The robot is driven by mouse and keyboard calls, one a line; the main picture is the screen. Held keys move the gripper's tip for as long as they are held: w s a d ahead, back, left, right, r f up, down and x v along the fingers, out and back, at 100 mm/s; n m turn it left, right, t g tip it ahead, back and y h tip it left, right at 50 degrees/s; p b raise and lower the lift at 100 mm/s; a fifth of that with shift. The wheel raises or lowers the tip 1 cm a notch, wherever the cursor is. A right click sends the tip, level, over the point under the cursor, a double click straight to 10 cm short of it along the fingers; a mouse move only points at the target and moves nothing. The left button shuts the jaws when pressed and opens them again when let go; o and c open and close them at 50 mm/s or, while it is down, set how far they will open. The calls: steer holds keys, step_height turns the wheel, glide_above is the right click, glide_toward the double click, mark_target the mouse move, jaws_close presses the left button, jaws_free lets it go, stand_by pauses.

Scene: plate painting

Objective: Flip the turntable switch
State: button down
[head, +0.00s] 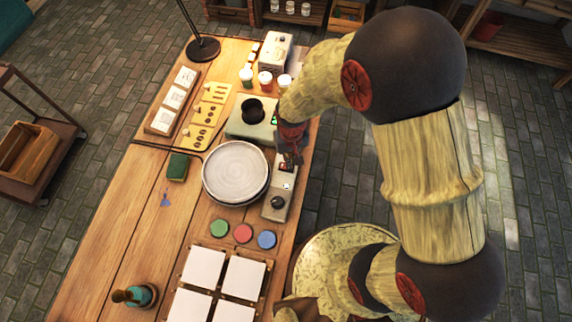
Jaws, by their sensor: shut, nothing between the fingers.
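The turntable (236,172) is a round pale grey disc on the wooden table. Its control box (275,211) is a narrow grey strip just right of the disc, with a dark round knob (278,203) toward the near end and a small red switch (285,168) toward the far end. My gripper (289,161) is shut and empty, pointing down over the far end of the box at the switch. The gripper hides part of that area, and I cannot tell whether it touches the switch or which way the switch is set.
A grey-green device with a dark cup (252,112) stands behind the turntable. Green, red and blue paint pots (243,233) and white tiles (203,268) lie nearer. A green sponge (177,167) lies left of the disc. The table's left front is mostly clear.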

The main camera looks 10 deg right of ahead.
steer(key=shift+f+b, duration=0.7)
steer(key=shift+f, duration=0.4)
stand_by(0.7)
steer(key=shift+r+p, duration=2.75)
steer(key=shift+r, duration=0.75)
